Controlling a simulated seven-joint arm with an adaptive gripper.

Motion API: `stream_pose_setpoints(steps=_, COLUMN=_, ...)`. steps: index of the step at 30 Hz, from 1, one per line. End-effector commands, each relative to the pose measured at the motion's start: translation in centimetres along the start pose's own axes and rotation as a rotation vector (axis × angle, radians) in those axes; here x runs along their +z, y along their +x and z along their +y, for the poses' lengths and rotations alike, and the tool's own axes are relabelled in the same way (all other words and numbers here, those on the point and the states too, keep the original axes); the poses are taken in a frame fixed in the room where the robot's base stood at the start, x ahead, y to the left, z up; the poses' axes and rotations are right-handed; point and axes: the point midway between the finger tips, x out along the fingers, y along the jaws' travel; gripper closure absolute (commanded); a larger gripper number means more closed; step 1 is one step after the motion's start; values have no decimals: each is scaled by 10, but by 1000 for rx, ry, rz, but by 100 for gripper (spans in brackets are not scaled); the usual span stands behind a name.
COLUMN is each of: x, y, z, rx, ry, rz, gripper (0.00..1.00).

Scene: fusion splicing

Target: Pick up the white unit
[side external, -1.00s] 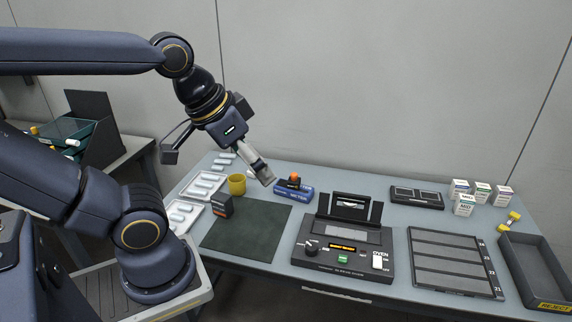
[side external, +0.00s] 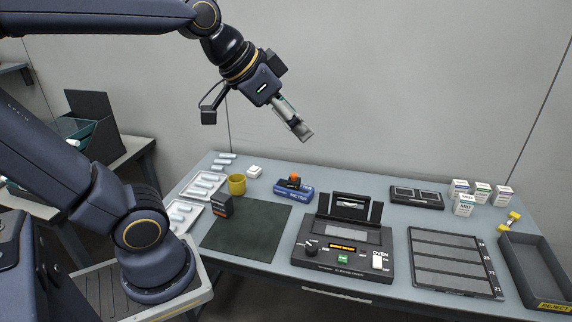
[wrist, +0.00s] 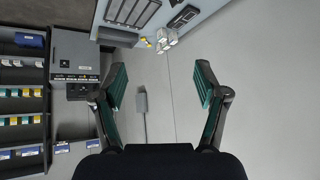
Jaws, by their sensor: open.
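My gripper (side external: 301,131) is raised in front of the wall, above and to the right of the block, well clear of the table. In the wrist view my gripper (wrist: 160,84) has its two teal-padded fingers spread, with nothing between them. The white block cannot be made out in the wrist view.
The bench (side external: 400,222) also holds a dark mat (side external: 247,230), a blue tool (side external: 293,189), a black splicer (side external: 342,258), a slotted tray (side external: 452,262) and a reject bin (side external: 540,270). Several white cartons (side external: 464,204) stand at the right. White trays (side external: 204,186) lie left of the mug.

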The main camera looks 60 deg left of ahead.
Motion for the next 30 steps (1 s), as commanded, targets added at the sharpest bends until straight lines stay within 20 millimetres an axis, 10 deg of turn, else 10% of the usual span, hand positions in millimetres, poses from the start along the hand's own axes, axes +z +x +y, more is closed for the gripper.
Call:
stream_pose_setpoints(steps=6, x=-61, y=53, z=-96, rx=-82, ry=-71, rz=13, gripper=27)
stream_pose_setpoints(steps=11, x=-54, y=111, z=-211, rx=-182, ry=-190, rz=-29, gripper=27)
stream_pose_setpoints(steps=19, x=92, y=192, z=-382, rx=-314, ry=-493, rz=-186, gripper=27)
stream_pose_setpoints(steps=24, x=188, y=211, z=-409, rx=-321, ry=-640, rz=-287, gripper=27)
stream_pose_setpoints(steps=30, x=219, y=221, z=-417, rx=-326, ry=-683, rz=-309, gripper=27)
